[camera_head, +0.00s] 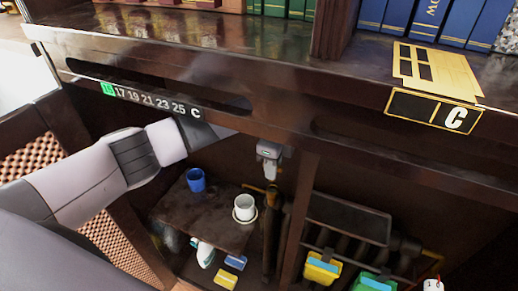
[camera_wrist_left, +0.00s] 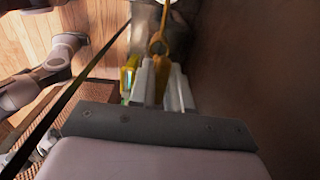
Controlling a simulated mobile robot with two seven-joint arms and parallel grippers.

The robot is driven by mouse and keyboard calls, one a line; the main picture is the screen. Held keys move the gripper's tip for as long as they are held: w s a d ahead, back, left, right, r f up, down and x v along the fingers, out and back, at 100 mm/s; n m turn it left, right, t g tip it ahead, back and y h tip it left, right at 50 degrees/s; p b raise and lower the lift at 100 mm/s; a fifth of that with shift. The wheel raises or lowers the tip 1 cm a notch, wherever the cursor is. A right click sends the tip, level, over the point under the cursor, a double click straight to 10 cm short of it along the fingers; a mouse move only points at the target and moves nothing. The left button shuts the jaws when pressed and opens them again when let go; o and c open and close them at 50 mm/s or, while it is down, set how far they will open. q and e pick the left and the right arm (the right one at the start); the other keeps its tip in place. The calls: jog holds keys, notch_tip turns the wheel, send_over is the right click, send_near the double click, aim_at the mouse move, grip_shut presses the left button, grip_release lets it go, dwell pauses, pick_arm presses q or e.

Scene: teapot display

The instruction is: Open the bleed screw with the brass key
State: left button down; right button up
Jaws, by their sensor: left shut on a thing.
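My left gripper (camera_head: 224,131) reaches in from the left under the dark counter edge, which hides part of its fingers. In the left wrist view its fingers (camera_wrist_left: 162,85) are shut on the brass key (camera_wrist_left: 158,46), whose ringed end points ahead. A grey metal fitting (camera_wrist_left: 145,18) lies just beyond the key. A grey fitting (camera_head: 268,151) also hangs under the counter in the head view, right of my gripper. The bleed screw itself cannot be made out, nor whether the key touches it. My right gripper is not in view.
The dark counter (camera_head: 270,80) runs close above my left arm. Below are a shelf with a blue cup (camera_head: 195,180) and a white cup (camera_head: 245,207), and an upright dark pipe (camera_head: 271,235).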

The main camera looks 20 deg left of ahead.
pick_arm(q)
jog(key=shift+d+f, duration=0.2)
notch_tip(320, 180, down, 3)
jog(key=b, duration=0.3)
jog(key=shift+a+r, duration=0.1)
dwell(0.4)
jog(key=shift+p, duration=0.95)
dwell(0.9)
jog(key=shift+f, duration=0.85)
dwell(1.5)
jog(key=shift+p, duration=0.3)
